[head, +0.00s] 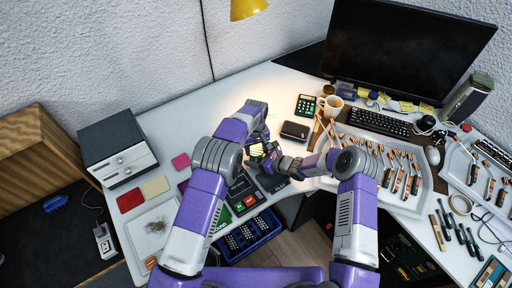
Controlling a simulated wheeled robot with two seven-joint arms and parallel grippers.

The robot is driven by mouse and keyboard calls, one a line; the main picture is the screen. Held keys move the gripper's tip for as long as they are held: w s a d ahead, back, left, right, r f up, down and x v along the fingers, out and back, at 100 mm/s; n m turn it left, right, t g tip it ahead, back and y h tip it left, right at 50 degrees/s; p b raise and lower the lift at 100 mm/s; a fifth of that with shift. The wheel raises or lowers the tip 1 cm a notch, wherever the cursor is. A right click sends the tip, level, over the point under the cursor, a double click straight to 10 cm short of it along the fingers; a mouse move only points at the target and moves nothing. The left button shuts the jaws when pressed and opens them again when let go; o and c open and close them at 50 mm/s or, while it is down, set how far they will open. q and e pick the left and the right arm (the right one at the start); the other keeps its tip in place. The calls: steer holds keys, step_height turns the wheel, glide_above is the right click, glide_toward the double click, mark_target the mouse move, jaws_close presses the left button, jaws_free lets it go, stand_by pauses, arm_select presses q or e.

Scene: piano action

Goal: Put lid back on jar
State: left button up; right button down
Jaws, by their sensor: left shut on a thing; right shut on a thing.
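My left gripper (262,144) and my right gripper (274,163) are close together over the front middle of the desk. A small pale yellow-green thing (256,150) shows at the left gripper, which is shut on it. It may be the jar, but it is too small and too covered to be sure. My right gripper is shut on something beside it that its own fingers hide. I cannot make out the lid, or whether lid and jar touch.
A black calculator-like device (305,104), a dark wallet-like box (295,131) and a white mug (332,105) stand behind the grippers. A white tray (424,203) of wooden action parts lies right. A blue crate (250,238) is below the desk's front edge. The desk's back left is clear.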

arm_select(q)
steer(key=o, duration=1.2)
steer(key=shift+r, duration=2.3)
steer(key=shift+o, duration=0.9)
